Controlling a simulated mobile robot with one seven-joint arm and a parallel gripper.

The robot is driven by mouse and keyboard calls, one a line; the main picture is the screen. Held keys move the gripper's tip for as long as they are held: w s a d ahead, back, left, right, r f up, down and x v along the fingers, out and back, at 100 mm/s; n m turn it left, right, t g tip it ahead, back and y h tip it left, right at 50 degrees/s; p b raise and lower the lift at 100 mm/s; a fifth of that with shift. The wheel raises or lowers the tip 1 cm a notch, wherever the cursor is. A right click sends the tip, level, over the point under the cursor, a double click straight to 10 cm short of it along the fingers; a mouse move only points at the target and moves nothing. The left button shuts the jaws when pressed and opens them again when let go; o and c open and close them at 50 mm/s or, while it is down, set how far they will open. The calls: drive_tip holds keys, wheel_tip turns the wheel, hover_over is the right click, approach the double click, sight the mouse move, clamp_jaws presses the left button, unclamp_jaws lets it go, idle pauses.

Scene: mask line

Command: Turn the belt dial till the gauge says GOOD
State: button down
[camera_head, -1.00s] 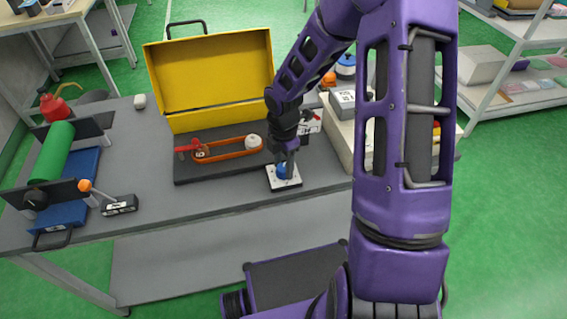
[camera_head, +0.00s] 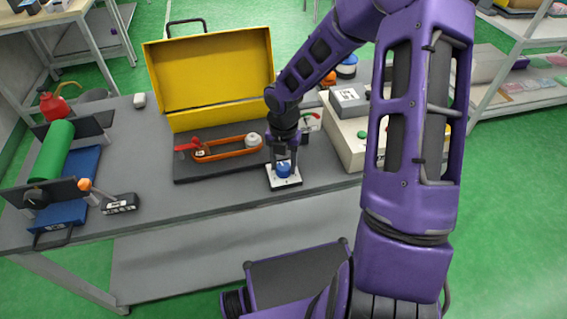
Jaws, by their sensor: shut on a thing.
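The blue dial (camera_head: 283,171) sits on a small white plate (camera_head: 291,182) at the front edge of the dark belt board. My gripper (camera_head: 283,166) points down over it, with its fingers shut on the dial's sides. The orange belt (camera_head: 233,157) loops between a roller at its left and a white pulley (camera_head: 253,140) at its right. A gauge (camera_head: 311,121) with a white face and red and green marks stands behind my gripper, partly hidden by it. Its needle and wording are too small to read.
An open yellow case (camera_head: 210,75) stands behind the belt. A pale box with green buttons (camera_head: 345,135) is at the right, partly behind my arm. The table's front middle is clear.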

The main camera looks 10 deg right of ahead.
sight(284, 166)
idle(0.4)
drive_tip(key=shift+c, duration=1.4)
unclamp_jaws()
wheel_tip(284, 166, up, 17)
drive_tip(key=shift+r, duration=0.2)
